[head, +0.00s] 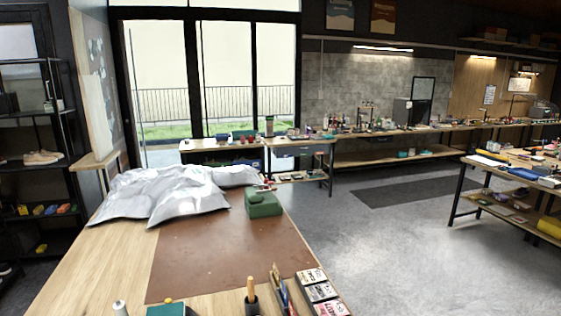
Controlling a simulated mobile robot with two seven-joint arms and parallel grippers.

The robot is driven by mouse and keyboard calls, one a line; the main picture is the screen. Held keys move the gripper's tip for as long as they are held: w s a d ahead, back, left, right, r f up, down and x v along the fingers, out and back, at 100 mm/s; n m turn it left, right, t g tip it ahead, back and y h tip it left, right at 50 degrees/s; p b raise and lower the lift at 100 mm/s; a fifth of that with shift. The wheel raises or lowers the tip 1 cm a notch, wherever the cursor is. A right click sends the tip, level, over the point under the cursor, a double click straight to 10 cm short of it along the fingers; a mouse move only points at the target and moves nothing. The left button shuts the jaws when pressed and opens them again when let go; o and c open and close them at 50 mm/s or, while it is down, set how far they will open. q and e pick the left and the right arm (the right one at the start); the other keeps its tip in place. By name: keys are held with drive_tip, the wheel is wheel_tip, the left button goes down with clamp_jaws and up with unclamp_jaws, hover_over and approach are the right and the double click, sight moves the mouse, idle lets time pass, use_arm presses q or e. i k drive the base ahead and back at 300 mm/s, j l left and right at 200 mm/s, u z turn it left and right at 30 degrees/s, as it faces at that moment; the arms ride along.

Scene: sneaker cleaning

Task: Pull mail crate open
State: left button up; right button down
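I cannot make out a mail crate in the head view. On the near wooden table (100,258), a small green box-like object (263,204) sits at the back right of a brown mat (215,262). Crumpled silver-grey bags or sheets (165,192) lie to its left and cover the back of the table. What lies under them is hidden. Neither of my grippers shows in this view.
Tools in a dark holder (251,302) and several small boxes (318,290) stand at the table's front right edge. Shelves (40,160) stand at the left. Grey floor (400,240) is open to the right, before another workbench (510,172).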

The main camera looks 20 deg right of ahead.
sight(319, 148)
drive_tip(key=l+z, duration=0.4)
drive_tip(key=i+l+z, duration=0.2)
drive_tip(key=l+z, duration=0.15)
drive_tip(key=l, duration=0.15)
drive_tip(key=i+l+z, duration=0.2)
drive_tip(key=l+z, duration=0.2)
drive_tip(key=i+l+z, duration=0.2)
drive_tip(key=l+z, duration=0.15)
drive_tip(key=i+l+z, duration=0.25)
drive_tip(key=z, duration=0.15)
drive_tip(key=i+l+z, duration=0.25)
drive_tip(key=z, duration=0.15)
drive_tip(key=i+u, duration=0.3)
drive_tip(key=i, duration=0.15)
drive_tip(key=i+l+u, duration=0.15)
drive_tip(key=i+u, duration=0.15)
drive_tip(key=i+l+u, duration=0.3)
drive_tip(key=i, duration=0.2)
drive_tip(key=i+j+u, duration=0.15)
drive_tip(key=i+u, duration=0.55)
drive_tip(key=i, duration=0.15)
drive_tip(key=i+u, duration=0.5)
drive_tip(key=i, duration=3.15)
